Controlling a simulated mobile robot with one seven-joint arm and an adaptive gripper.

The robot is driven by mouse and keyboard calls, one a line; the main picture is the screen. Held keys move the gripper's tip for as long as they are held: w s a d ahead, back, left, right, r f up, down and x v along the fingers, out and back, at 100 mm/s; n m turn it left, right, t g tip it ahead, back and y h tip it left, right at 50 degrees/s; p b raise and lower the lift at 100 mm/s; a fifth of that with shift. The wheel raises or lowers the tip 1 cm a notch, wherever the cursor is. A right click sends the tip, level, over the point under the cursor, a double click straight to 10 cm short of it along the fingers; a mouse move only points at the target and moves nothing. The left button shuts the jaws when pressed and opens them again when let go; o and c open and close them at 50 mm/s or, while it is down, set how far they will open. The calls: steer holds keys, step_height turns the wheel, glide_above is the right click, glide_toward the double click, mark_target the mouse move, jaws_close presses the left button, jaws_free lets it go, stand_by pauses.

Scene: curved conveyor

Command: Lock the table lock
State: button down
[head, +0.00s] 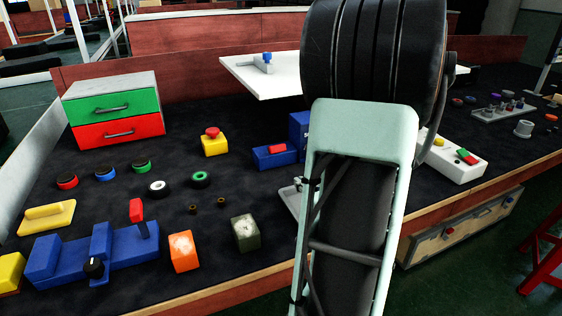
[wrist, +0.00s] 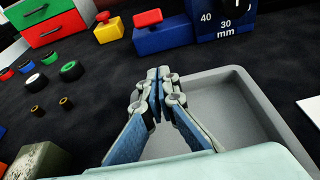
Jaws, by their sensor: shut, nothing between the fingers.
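No part is labelled as the table lock, and I cannot tell for certain which one it is. A long blue fixture (head: 125,258) with a red-tipped lever (head: 137,210) and a black knob (head: 93,267) lies at the front left. A blue block with a red top piece (head: 277,156) sits mid-table; it also shows in the wrist view (wrist: 165,37). A white raised board at the back carries a grey piece with a blue knob (head: 267,57). My gripper (wrist: 158,76) is shut and empty, over a grey tray (wrist: 250,85). My arm hides it in the head view.
A green and red drawer box (head: 112,108) stands at the back left. A yellow block with a red button (head: 214,143), several round buttons, an orange block (head: 183,251) and a dark green block (head: 246,233) stand around. A blue millimetre gauge (wrist: 222,18) is beyond the tray.

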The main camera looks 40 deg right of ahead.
mark_target(286, 184)
steer(key=shift+w, duration=0.1)
steer(key=b+x, duration=0.2)
steer(key=x, duration=0.8)
steer(key=shift+w+f, duration=0.1)
steer(key=shift+f, duration=0.1)
steer(key=r, duration=0.1)
steer(key=w+r, duration=0.1)
steer(key=r, duration=0.1)
steer(key=shift+d, duration=0.1)
steer(key=shift+w+r, duration=0.35)
steer(key=shift+r, duration=0.1)
steer(key=shift+d+r+g+p, duration=0.1)
steer(key=shift+r+g+p, duration=0.2)
steer(key=shift+p, duration=0.7)
